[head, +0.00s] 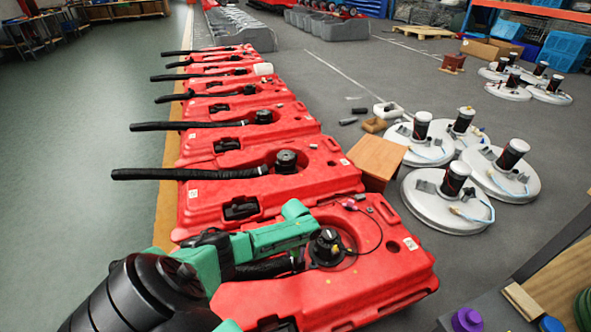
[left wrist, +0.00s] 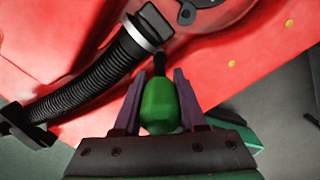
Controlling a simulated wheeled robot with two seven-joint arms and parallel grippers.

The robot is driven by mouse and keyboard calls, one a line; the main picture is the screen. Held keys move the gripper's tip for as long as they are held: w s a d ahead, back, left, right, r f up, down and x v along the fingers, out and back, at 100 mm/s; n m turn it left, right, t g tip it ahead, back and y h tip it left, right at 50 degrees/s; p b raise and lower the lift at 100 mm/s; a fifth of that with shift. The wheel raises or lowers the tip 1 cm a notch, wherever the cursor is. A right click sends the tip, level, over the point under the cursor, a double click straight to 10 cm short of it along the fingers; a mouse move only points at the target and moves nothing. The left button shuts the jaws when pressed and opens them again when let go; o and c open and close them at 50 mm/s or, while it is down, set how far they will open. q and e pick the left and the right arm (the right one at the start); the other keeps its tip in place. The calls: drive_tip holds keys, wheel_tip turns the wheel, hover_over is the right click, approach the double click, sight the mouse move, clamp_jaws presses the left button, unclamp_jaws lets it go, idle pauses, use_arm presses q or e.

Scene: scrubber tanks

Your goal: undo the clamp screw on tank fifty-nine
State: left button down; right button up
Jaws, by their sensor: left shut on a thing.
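The nearest red tank (head: 330,285) lies under my left arm, with a black cap (head: 326,247) and a black hose (head: 268,268) on top. I cannot read its number. In the left wrist view, my left gripper (left wrist: 158,85) is shut on a green-handled screwdriver (left wrist: 160,108). Its dark shaft points toward a pale band clamp (left wrist: 149,30) at the end of the ribbed black hose (left wrist: 90,85). I cannot tell whether the tip touches the clamp, and the clamp screw is not clearly visible. My right gripper is not in view.
A row of similar red tanks (head: 270,189) with black hoses runs away behind this one. A wooden box (head: 376,160) stands beside the row. White round scrubber heads (head: 440,205) lie on the grey floor to the right. A bench with a purple knob (head: 467,320) is at the lower right.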

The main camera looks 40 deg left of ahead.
use_arm(q)
drive_tip(key=shift+f, duration=0.3)
drive_tip(key=shift+f+b, duration=0.15)
drive_tip(key=shift+b, duration=0.15)
drive_tip(key=shift+r+n+p, duration=0.2)
drive_tip(key=shift+n+p, duration=0.25)
drive_tip(key=shift+n, duration=0.65)
drive_tip(key=n, duration=0.2)
drive_tip(key=shift+n+p, duration=0.4)
drive_tip(key=n, duration=0.4)
drive_tip(key=shift+p, duration=0.3)
drive_tip(key=shift+f+n, duration=0.2)
drive_tip(key=shift+n, duration=0.5)
